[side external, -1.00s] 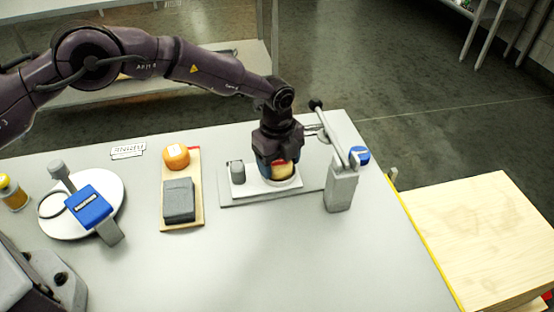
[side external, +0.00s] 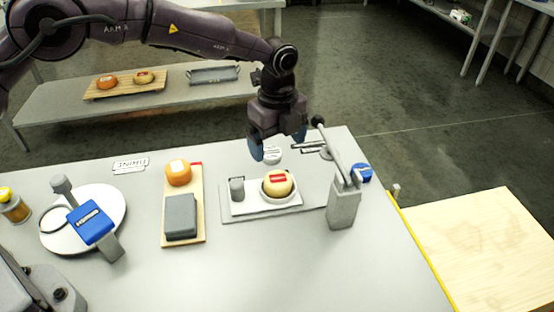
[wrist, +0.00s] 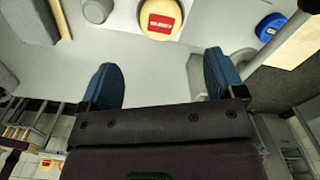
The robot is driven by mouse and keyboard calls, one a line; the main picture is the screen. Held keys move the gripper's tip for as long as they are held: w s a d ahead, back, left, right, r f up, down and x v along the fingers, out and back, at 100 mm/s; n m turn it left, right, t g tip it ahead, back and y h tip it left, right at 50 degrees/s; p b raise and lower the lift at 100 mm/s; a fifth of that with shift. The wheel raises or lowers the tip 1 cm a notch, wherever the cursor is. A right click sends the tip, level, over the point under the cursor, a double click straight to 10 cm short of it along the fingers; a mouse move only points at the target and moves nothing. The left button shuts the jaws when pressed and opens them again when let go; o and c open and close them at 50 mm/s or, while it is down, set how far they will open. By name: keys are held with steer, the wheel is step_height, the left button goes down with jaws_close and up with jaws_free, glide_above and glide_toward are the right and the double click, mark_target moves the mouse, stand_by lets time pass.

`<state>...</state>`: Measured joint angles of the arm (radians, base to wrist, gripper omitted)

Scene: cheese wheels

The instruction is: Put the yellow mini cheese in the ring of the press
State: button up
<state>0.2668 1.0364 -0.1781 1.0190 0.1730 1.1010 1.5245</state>
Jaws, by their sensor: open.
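The press post and lever (side external: 342,200) stand to the right of the ring. How deep the cheese sits is hard to tell.
A grey cylinder (side external: 237,189) stands left of the ring. Further left, a board (side external: 197,231) holds an orange cheese (side external: 178,172) and a grey block (side external: 180,216). A white round plate (side external: 115,205) carries a blue-topped tool (side external: 92,222).

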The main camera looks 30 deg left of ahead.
steer(key=shift+r, duration=0.95)
steer(key=s+a+r+n+t, duration=0.1)
steer(key=s+a+r+n, duration=0.4)
steer(key=r, duration=0.4)
steer(key=s+a+r+n+t, duration=0.2)
steer(key=s+a+r+n, duration=0.3)
steer(key=r, duration=0.5)
steer(key=s+a+n+t, duration=0.1)
steer(key=s+a+n, duration=0.3)
steer(key=s, duration=0.7)
steer(key=s+a+n+t, duration=0.1)
steer(key=s+a+n, duration=0.4)
steer(key=s+n, duration=0.3)
steer(key=s, duration=0.3)
steer(key=shift+r+t, duration=0.25)
steer(key=shift+t, duration=0.05)
